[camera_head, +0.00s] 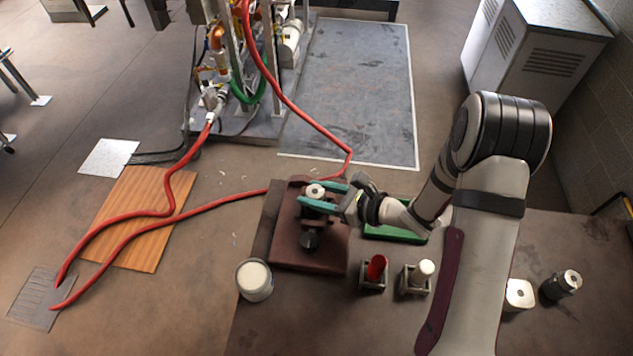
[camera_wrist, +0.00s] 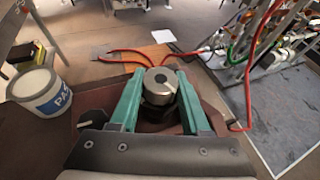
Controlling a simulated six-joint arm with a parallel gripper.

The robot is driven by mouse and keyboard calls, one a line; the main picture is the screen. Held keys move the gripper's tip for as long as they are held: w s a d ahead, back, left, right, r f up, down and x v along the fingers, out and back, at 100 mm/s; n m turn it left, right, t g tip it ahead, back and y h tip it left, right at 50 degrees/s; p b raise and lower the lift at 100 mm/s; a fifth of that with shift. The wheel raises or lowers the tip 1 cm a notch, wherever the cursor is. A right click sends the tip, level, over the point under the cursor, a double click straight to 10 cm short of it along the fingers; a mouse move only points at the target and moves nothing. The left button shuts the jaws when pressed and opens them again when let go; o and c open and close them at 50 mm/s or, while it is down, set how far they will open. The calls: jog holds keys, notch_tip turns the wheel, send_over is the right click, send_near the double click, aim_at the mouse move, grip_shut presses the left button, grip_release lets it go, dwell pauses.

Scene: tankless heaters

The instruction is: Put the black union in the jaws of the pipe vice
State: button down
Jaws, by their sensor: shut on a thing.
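My gripper (camera_head: 322,197) has long teal fingers and is shut on a short round piece with a pale metal top face and a centre hole, which I take for the black union (camera_head: 315,190). In the wrist view the union (camera_wrist: 160,84) sits upright between the fingertips (camera_wrist: 160,95), its sides darker than its top. The dark pipe vice (camera_head: 311,240) stands on a brown base plate (camera_head: 290,258), directly below the union. The fingers and the union hide the jaws, so I cannot tell whether it rests in them or is just above.
A white tub (camera_head: 254,281) stands left of the vice. Small holders with a red piece (camera_head: 376,267) and a white piece (camera_head: 425,269) stand in front. A green tray (camera_head: 390,236) lies under my arm. A white block (camera_head: 519,294) and a dark cylinder (camera_head: 562,285) are at right.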

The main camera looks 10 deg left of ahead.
jog(key=shift+f, duration=0.25)
jog(key=shift+f, duration=0.55)
jog(key=shift+c, duration=1.4)
grip_release()
jog(key=v, duration=1.5)
jog(key=shift+d+r, duration=0.2)
jog(key=shift+d, duration=0.15)
